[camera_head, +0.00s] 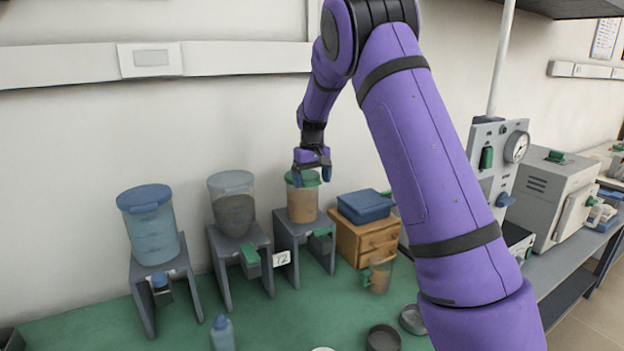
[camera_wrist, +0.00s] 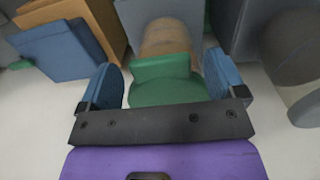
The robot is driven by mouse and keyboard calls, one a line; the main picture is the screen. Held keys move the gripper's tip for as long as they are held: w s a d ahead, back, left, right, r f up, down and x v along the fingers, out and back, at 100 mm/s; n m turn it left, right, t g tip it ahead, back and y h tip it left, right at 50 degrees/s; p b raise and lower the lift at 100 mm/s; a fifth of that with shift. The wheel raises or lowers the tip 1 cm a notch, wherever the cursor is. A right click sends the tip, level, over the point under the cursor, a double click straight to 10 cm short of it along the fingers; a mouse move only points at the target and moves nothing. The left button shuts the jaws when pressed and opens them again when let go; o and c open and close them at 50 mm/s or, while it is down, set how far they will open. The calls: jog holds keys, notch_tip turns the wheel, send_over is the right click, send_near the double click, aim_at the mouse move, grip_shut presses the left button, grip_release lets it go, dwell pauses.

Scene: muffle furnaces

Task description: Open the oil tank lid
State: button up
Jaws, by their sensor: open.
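The oil tank (camera_head: 302,206) is a clear container with brown-orange content and a green lid (camera_head: 291,181). It stands on the right-hand grey stand, and the lid looks seated on it. My gripper (camera_head: 312,176) is just above and over the lid, pointing down. In the wrist view the blue fingertips (camera_wrist: 163,78) are spread apart, with the green lid (camera_wrist: 163,92) between them. Small gaps seem to show on both sides, but I cannot tell whether a finger touches the lid. Part of the lid is hidden by the gripper.
Two more containers stand to the left, one blue-lidded (camera_head: 150,225) and one grey-filled (camera_head: 234,212). A wooden drawer box (camera_head: 370,240) with a blue box (camera_head: 364,206) on it is close on the right. A clear jug (camera_head: 378,277) stands in front.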

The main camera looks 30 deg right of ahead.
jog(key=shift+c, duration=0.2)
jog(key=c, duration=1.2)
jog(key=shift+r, duration=0.15)
jog(key=shift+c, duration=0.2)
jog(key=shift+w+r, duration=0.1)
